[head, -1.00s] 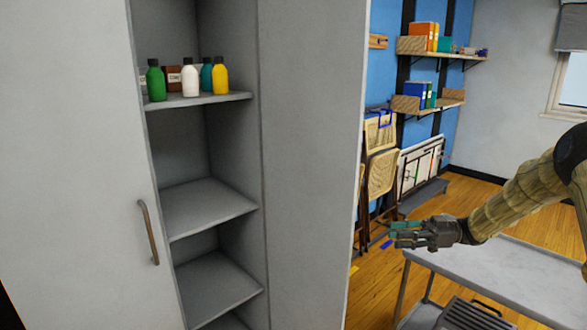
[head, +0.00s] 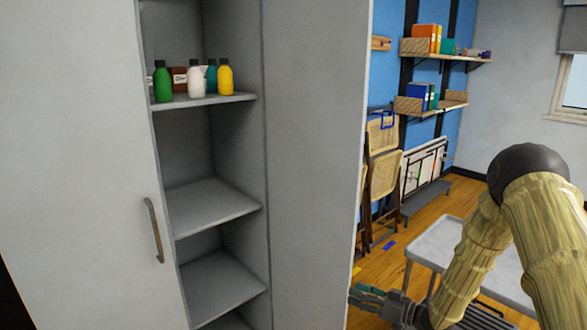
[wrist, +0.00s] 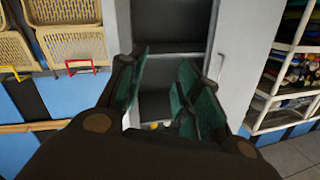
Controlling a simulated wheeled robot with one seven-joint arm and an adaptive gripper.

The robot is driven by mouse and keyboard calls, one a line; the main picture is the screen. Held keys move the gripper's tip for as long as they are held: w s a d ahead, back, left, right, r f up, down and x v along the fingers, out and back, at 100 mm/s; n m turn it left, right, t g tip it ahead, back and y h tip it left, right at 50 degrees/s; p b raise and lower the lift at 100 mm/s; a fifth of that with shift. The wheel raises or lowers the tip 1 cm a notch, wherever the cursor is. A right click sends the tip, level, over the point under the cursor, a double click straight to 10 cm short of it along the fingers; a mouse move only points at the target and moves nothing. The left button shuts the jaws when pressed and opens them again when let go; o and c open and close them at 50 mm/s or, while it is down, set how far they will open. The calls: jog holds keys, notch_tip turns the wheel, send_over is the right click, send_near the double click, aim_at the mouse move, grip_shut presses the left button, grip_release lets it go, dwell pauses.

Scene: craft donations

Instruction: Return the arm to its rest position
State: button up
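My gripper (head: 362,295) is low in the head view, just right of the cabinet's side and at the lower edge of the frame. My arm is bent, with its elbow raised at the right. In the wrist view my gripper (wrist: 165,88) shows green-padded fingers spread apart, with nothing between them. Through the gap the grey cabinet (wrist: 178,15) shows upside down. My gripper looks apart from the cabinet.
The open cabinet (head: 310,150) holds green, white, teal and yellow bottles (head: 195,82) on an upper shelf. A grey table (head: 435,240) stands partly behind my arm. Folded chairs (head: 383,170) lean at the blue wall. A white rack (wrist: 285,85) shows in the wrist view.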

jog(key=s+f+m+g+h, duration=0.3)
jog(key=s+f+m+h, duration=0.4)
jog(key=s+f, duration=1.35)
jog(key=s+d+f+g+h, duration=0.1)
jog(key=s+g+h, duration=0.1)
jog(key=s, duration=0.7)
jog(key=s+f+g+h, duration=0.1)
jog(key=s+g+h, duration=0.1)
jog(key=s, duration=0.8)
jog(key=s+d+f+m+g+h, duration=0.1)
jog(key=s+f+g+h, duration=0.1)
jog(key=s, duration=0.7)
jog(key=shift+s+d+g, duration=0.35)
jog(key=shift+s+g, duration=0.05)
jog(key=shift+g, duration=0.2)
